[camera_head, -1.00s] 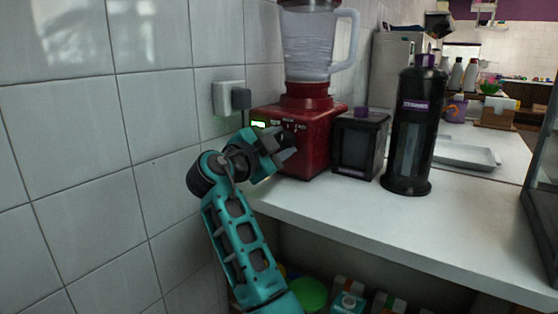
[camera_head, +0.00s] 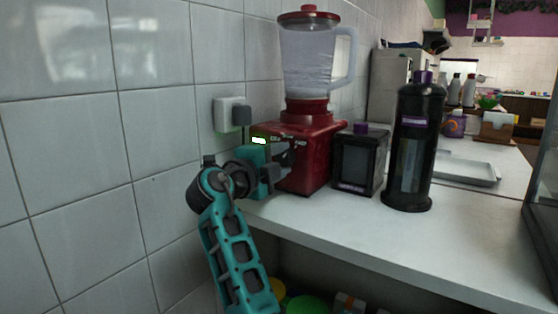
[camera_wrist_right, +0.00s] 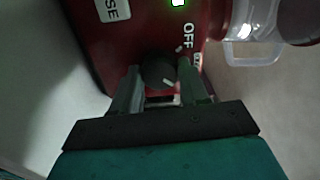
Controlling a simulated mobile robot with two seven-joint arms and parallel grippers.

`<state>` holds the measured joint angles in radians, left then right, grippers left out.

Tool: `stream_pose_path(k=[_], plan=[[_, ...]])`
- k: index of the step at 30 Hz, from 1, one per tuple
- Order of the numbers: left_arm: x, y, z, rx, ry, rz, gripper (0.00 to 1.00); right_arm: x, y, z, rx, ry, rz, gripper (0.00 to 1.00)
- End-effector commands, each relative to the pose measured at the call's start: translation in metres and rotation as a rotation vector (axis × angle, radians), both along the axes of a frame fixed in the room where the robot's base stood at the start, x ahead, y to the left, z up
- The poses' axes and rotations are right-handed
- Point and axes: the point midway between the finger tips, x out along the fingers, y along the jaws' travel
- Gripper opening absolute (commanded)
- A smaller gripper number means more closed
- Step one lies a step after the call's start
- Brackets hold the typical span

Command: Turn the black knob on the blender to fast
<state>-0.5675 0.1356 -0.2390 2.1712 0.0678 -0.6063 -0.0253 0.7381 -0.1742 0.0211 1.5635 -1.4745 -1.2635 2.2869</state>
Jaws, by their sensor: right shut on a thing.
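The red blender (camera_head: 315,165) with its clear jug (camera_head: 308,65) and red lid stands on the counter by the tiled wall. In the right wrist view, the black knob (camera_wrist_right: 160,73) sits on the blender's red front between the two fingers of my right gripper (camera_wrist_right: 158,78). The fingers are shut on it. A white mark shows on the knob's lower right. An "OFF" label is above and right of it, beside a lit green display. In the head view my right gripper (camera_head: 287,153) is at the blender's front and hides the knob. My left gripper is out of view.
A black box-shaped container (camera_head: 358,160) and a tall black dispenser (camera_head: 412,145) stand right of the blender. A wall socket with a plug (camera_head: 232,114) is on the tiles to the left. The white counter (camera_head: 440,240) is clear in front.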

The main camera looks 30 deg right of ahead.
Motion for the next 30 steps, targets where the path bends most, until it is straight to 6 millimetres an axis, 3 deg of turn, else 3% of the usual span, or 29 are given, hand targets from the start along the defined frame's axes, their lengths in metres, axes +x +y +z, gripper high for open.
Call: stream_pose_path(k=[13,14,15,22,30], plan=[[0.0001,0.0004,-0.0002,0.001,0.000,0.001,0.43,0.0001,0.0005,-0.0014,0.007,-0.010,0.001,0.14],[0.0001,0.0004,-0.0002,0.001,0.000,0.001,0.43,0.0001,0.0005,-0.0014,0.007,-0.010,0.001,0.45],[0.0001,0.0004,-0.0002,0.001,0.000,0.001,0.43,0.0001,0.0005,-0.0014,0.007,-0.010,0.001,0.49],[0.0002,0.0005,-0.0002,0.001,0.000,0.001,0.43,0.0001,0.0003,-0.0007,0.005,-0.010,0.001,0.70],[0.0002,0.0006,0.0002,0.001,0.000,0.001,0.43,-0.0006,0.0024,-0.0002,0.004,-0.009,0.001,0.70]])
